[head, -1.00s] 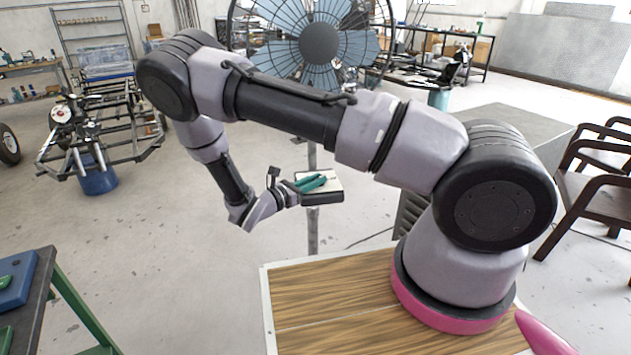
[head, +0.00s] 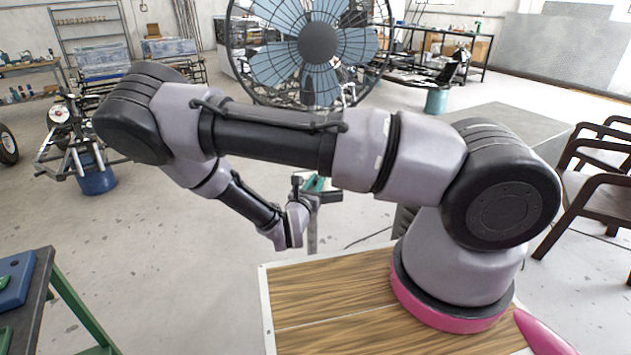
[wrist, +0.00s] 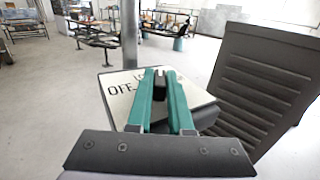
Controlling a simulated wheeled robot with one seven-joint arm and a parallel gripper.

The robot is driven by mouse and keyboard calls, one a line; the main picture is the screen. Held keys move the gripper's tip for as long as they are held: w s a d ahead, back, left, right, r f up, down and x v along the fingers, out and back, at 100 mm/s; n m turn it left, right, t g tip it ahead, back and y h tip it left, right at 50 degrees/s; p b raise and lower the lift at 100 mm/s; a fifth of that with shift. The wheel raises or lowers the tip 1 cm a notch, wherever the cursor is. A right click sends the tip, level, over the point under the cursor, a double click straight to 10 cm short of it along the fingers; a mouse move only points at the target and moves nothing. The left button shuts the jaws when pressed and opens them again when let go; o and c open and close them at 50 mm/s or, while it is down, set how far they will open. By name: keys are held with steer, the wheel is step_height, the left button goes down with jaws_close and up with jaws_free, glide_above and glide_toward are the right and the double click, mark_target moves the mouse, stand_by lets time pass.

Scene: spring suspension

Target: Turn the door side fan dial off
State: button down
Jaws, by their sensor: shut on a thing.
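The fan (head: 318,42) stands upright behind my arm in the head view. Its control box (head: 333,197) is on the pole below it, mostly hidden by my arm. In the wrist view the box's pale top plate (wrist: 120,92) shows the word OFF to the left of my fingers. My gripper (wrist: 162,74) has its teal fingers over the plate, shut on the dark dial (wrist: 160,82) between them. In the head view only a bit of the teal fingers (head: 314,184) shows. The dial's pointing direction cannot be told.
A dark ribbed panel (wrist: 262,75) stands close to the right of the box in the wrist view. Dark wooden chairs (head: 600,180) are at the right. A blue case (head: 15,280) lies on a bench at the lower left. Floor left of the pole is clear.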

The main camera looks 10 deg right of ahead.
steer(key=n+y, duration=0.1)
steer(key=y, duration=0.1)
steer(key=n+t+y, duration=0.1)
steer(key=n+y, duration=0.1)
steer(key=n+t+y, duration=0.1)
steer(key=y, duration=0.1)
steer(key=shift+s+d+n, duration=0.15)
steer(key=shift+d+n, duration=0.15)
steer(key=shift+d, duration=0.1)
steer(key=shift+d+n+y, duration=0.15)
steer(key=shift+n+y, duration=1.45)
steer(key=shift+y, duration=1.6)
steer(key=c, duration=0.8)
jaws_free()
